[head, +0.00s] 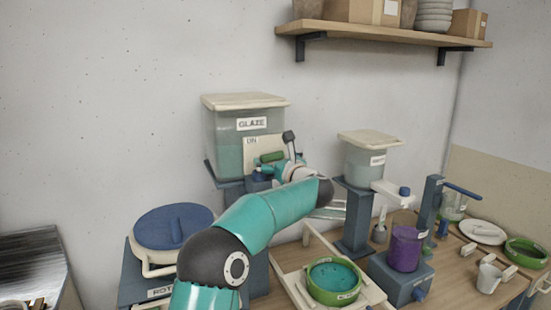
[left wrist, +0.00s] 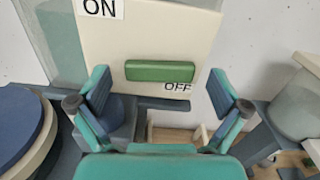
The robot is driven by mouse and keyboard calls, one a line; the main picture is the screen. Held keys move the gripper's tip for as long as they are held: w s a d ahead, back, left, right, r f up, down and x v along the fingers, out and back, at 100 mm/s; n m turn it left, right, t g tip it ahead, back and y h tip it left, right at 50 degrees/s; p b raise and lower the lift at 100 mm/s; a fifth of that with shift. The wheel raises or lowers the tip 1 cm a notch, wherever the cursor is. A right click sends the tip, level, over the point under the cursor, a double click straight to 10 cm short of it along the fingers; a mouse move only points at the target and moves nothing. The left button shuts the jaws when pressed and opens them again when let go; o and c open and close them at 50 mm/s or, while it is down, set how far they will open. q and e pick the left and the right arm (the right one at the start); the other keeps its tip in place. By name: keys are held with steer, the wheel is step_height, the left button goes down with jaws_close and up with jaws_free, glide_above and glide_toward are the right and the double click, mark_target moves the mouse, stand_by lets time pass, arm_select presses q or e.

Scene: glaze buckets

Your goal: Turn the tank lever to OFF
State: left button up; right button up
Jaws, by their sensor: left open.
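The glaze tank (head: 232,135) stands on a blue stand against the wall, with a cream lid and a GLAZE label. A cream panel (left wrist: 200,35) on its front carries ON at upper left and OFF at lower right. The green lever handle (left wrist: 160,71) lies level across the panel, just above the OFF label; it also shows in the head view (head: 270,157). My left gripper (left wrist: 160,93) is open and empty, its fingers apart to either side below the handle, not touching it. In the head view the left gripper (head: 284,163) partly hides the panel. My right gripper is not in view.
A smaller tank (head: 365,160) stands to the right on a blue post. A green bucket of teal glaze (head: 335,281) and a purple container (head: 405,250) are on the bench below. A shelf (head: 385,36) hangs above.

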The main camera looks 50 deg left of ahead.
arm_select(q)
steer(key=shift+c, duration=0.3)
steer(key=c, duration=1.1)
steer(key=shift+f+m+b, duration=0.2)
steer(key=shift+m+b, duration=0.2)
steer(key=shift+m, duration=0.1)
steer(key=shift+r, duration=0.1)
steer(key=o, duration=1.2)
steer(key=shift+c, duration=0.2)
